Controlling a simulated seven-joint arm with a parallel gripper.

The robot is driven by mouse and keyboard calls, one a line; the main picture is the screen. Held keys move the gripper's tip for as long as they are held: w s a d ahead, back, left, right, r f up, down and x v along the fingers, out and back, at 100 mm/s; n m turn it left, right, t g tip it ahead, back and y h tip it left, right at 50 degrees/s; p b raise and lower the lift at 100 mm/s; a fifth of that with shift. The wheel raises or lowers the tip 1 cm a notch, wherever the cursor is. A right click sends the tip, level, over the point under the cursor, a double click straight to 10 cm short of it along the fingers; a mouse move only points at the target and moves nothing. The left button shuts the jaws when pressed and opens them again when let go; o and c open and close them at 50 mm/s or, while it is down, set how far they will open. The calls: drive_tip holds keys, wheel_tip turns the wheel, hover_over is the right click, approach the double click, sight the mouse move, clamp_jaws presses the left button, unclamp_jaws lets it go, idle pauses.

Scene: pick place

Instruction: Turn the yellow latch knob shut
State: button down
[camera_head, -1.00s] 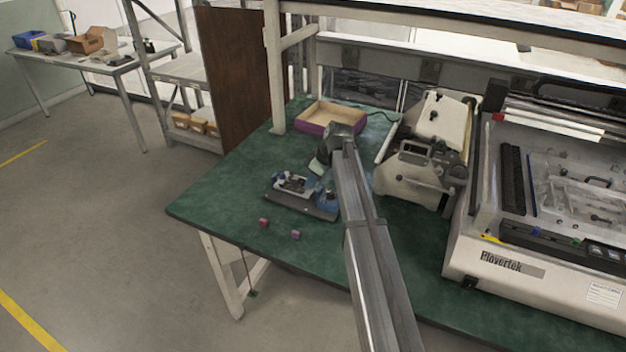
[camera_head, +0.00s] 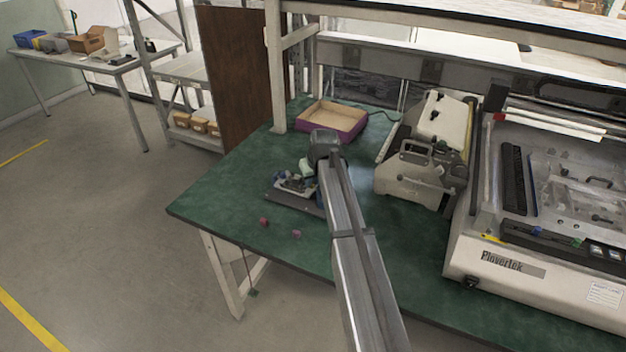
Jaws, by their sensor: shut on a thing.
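A small fixture with grey and blue parts on a dark base plate (camera_head: 290,199) lies on the green bench. My gripper (camera_head: 306,174) is down at the fixture's right part, with a pale green piece showing at its tip. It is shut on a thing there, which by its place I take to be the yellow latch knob. The knob itself is too small and hidden to make out, so its turn angle cannot be told. My gripper and arm cover the right end of the fixture.
Two small pinkish blocks (camera_head: 264,221) (camera_head: 297,234) lie in front of the fixture. A purple-sided open tray (camera_head: 347,133) stands behind it. A beige machine (camera_head: 410,180) and a larger Plovertek machine (camera_head: 520,262) stand to the right. The bench's left part is clear.

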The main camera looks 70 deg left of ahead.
drive_tip(key=shift+m, duration=0.6)
drive_tip(key=shift+t, duration=0.3)
drive_tip(key=c, duration=1.1)
unclamp_jaws()
drive_tip(key=shift+o, duration=0.2)
drive_tip(key=shift+w, duration=0.1)
